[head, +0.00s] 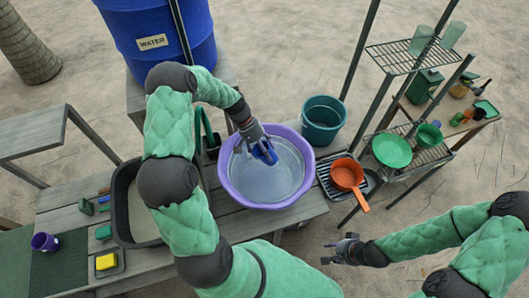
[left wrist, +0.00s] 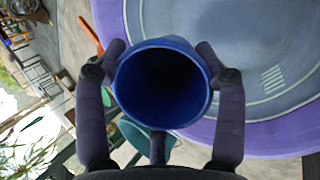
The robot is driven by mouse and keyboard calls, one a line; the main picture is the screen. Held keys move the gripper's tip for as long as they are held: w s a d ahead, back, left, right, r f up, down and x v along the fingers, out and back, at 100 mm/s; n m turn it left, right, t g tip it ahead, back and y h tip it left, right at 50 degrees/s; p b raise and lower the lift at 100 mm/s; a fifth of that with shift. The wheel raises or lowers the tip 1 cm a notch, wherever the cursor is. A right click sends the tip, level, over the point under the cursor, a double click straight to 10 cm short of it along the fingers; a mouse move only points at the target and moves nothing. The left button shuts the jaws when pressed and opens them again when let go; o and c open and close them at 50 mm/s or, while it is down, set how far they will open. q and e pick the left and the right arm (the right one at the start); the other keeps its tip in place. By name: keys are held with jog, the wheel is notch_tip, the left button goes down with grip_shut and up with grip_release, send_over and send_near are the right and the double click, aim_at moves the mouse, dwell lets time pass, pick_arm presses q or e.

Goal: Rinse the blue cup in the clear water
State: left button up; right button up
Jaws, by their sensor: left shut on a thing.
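The blue cup (head: 265,152) is held by my left gripper (head: 259,145) over the purple basin (head: 226,183). The basin holds clear-looking greyish water (head: 265,182). In the left wrist view the blue cup (left wrist: 163,85) sits between the two fingers of the left gripper (left wrist: 163,75), its mouth facing the camera and its inside dark. The purple basin (left wrist: 300,140) lies behind it there. I cannot tell whether the cup touches the water. My right gripper (head: 340,249) is empty, its fingers apart, to the right of the table.
A dark tub (head: 122,205) with greyish liquid stands left of the basin, partly behind my left arm. An orange pan (head: 347,174) lies on a rack right of the basin, near a teal bucket (head: 322,120). A purple cup (head: 45,242) and yellow sponge (head: 107,262) are at left.

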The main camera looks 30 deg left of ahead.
aim_at(265, 145)
pick_arm(q)
jog(key=shift+r+p, duration=1.2)
jog(key=shift+r, duration=1.05)
jog(key=d+m+g+y+p, duration=0.1)
jog(key=m+y+p, duration=0.1)
jog(key=r+m+g+y+p, duration=0.1)
jog(key=m+p, duration=0.1)
jog(key=m, duration=0.1)
jog(key=s+d+r+m+g+y+p, duration=0.1)
jog(key=m+y+p, duration=0.1)
jog(key=m, duration=0.1)
jog(key=shift+s+d+r+g+y, duration=0.1)
jog(key=shift+d+r+g+y, duration=0.15)
jog(key=shift+d+g+y, duration=0.05)
jog(key=m+y, duration=0.1)
jog(key=w+r+m+y+p, duration=0.1)
jog(key=shift+d+m, duration=0.1)
jog(key=shift+m, duration=0.2)
jog(key=shift+w+r+m+t+y+p, duration=0.5)
jog(key=shift+w+m+y+p, duration=0.15)
jog(key=shift+m, duration=0.35)
